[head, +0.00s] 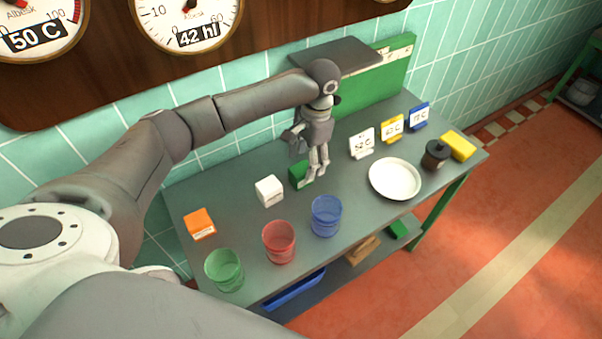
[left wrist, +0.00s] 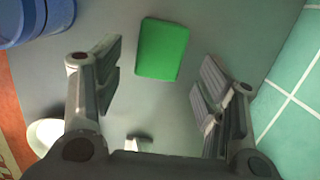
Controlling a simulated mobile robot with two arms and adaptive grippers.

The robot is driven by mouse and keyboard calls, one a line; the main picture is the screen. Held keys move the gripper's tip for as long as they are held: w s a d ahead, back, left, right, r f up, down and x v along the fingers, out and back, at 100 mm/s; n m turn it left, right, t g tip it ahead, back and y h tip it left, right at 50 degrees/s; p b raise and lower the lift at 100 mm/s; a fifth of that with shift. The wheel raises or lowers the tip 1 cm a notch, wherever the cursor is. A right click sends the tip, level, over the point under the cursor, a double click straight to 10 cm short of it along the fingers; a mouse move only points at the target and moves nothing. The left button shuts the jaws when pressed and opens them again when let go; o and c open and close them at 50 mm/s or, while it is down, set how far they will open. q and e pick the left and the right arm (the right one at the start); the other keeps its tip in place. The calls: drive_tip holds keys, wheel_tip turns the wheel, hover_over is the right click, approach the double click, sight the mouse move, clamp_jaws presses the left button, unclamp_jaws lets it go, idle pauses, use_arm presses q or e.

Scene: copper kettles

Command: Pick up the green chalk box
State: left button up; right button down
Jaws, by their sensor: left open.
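The green chalk box (head: 299,175) stands on the grey table, partly hidden behind my left gripper in the head view. In the left wrist view the green chalk box (left wrist: 162,49) lies ahead of the fingertips, roughly midway across the gap between them. My left gripper (head: 318,172) points down over the table just beside the box. Its fingers are spread and empty in the left wrist view (left wrist: 160,75). I cannot tell its exact height above the table. My right gripper does not show.
A white box (head: 269,191) and an orange box (head: 200,224) stand to the left. Green (head: 224,270), red (head: 279,242) and blue (head: 326,216) cups line the front. A white plate (head: 395,179), dark jar (head: 435,155), yellow sponge (head: 458,145) and small signs (head: 391,128) are on the right.

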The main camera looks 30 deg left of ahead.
sight(302, 168)
use_arm(q)
drive_tip(key=f, duration=0.1)
drive_tip(key=s+f, duration=0.1)
drive_tip(key=f, duration=0.2)
drive_tip(key=shift+s+a, duration=0.25)
drive_tip(key=shift+a, duration=0.05)
drive_tip(key=shift+f, duration=0.65)
drive_tip(key=c, duration=1.1)
drive_tip(key=shift+c, duration=0.7)
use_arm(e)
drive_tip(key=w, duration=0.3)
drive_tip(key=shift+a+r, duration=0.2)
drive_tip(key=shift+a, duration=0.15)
use_arm(q)
drive_tip(key=shift+r, duration=0.15)
